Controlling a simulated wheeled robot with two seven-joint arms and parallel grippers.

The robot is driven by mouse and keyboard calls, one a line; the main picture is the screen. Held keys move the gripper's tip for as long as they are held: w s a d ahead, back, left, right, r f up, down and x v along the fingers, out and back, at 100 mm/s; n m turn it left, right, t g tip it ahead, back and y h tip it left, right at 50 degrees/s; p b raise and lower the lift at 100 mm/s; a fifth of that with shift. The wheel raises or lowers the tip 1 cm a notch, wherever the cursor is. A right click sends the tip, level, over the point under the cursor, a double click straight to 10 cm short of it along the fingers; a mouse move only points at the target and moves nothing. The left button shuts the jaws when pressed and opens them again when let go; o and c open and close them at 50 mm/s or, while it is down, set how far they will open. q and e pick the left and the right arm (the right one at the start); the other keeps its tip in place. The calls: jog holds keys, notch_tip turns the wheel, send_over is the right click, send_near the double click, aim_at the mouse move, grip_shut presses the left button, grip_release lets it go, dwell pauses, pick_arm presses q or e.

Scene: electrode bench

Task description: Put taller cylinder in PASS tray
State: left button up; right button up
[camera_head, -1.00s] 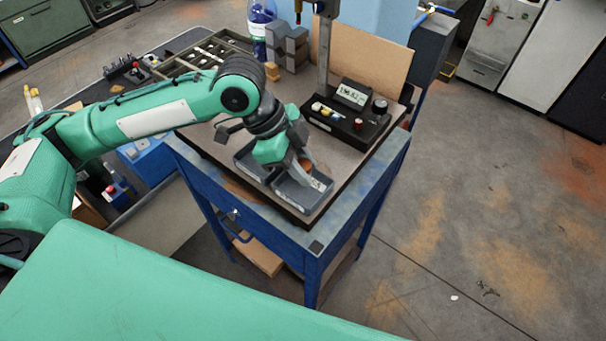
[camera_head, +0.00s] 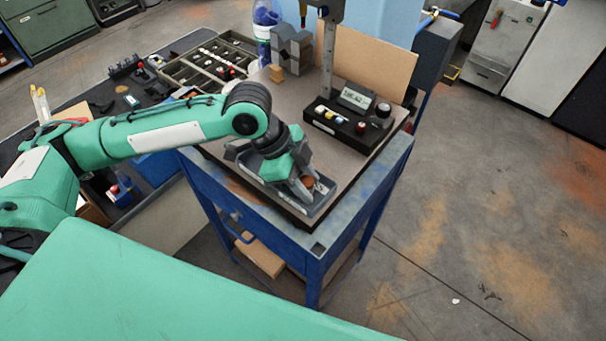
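My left gripper (camera_head: 305,185) points down over the grey tray (camera_head: 312,208) at the front corner of the bench. A copper-brown cylinder (camera_head: 308,182) shows between its fingers, low down inside the tray's outline; the fingers appear shut on it. Its lower end is hidden, so I cannot tell whether it touches the tray floor. The tray has a pale label at its right end, too small to read. The gripper and wrist cover much of the tray's middle. No second cylinder can be made out. My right gripper is not in view.
A black instrument box (camera_head: 347,128) with a display and knobs stands behind the tray, next to a metal column (camera_head: 327,60). Grey blocks (camera_head: 292,50) and a small wooden block (camera_head: 276,73) stand further back. A compartment tray (camera_head: 210,62) lies at the left.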

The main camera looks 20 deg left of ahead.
pick_arm(q)
jog(key=b+v, duration=0.2)
jog(key=v, duration=1)
jog(key=shift+r, duration=0.15)
